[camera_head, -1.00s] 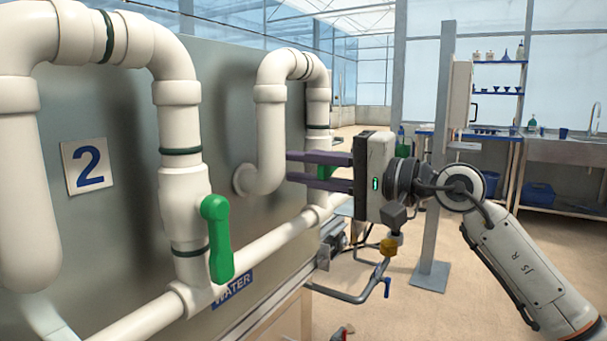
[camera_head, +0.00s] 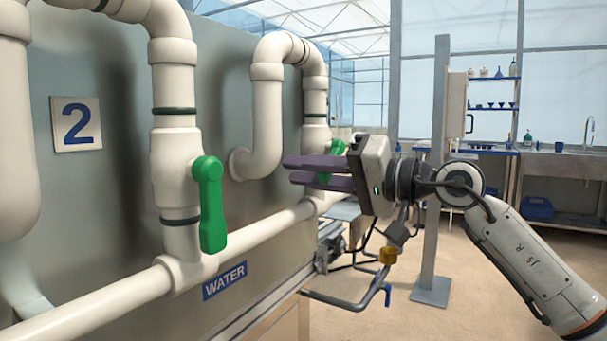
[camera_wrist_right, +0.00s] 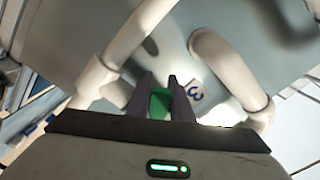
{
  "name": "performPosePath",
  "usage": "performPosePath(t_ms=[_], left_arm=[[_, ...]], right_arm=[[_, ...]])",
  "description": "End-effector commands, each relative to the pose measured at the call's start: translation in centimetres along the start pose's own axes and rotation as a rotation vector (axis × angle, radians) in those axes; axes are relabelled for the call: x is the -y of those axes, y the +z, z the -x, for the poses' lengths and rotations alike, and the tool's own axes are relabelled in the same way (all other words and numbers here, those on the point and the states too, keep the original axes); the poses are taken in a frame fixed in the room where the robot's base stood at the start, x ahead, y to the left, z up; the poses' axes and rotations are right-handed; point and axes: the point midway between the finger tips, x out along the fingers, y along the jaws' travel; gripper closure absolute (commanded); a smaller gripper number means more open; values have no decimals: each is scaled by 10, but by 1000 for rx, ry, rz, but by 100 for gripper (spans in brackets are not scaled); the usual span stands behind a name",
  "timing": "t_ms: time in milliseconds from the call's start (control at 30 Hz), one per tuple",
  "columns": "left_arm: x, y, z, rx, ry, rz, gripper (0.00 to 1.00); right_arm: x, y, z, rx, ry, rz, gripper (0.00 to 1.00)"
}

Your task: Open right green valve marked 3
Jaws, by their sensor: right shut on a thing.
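The right green valve handle (camera_head: 338,147) is on the far white pipe, partly hidden by my right gripper. In the right wrist view the green handle (camera_wrist_right: 160,104) sits between the two dark purple fingers. The sign marked 3 (camera_wrist_right: 196,91) shows just beyond the fingertips there. My right gripper (camera_head: 288,170) is shut on this handle, with its body tilted. My left gripper is not in view.
A nearer green valve handle (camera_head: 210,205) hangs down on the pipe beside the number 2 sign (camera_head: 76,124). A WATER label (camera_head: 224,280) is on the panel below. A grey post (camera_head: 436,190) stands behind my right arm. A sink bench is at the back right.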

Motion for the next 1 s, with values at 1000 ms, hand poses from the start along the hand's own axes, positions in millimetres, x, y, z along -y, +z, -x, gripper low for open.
performPosePath(t_ms=[1000], left_arm=[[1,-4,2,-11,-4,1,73]], right_arm=[[-2,-1,39,-2,4,0,61]])
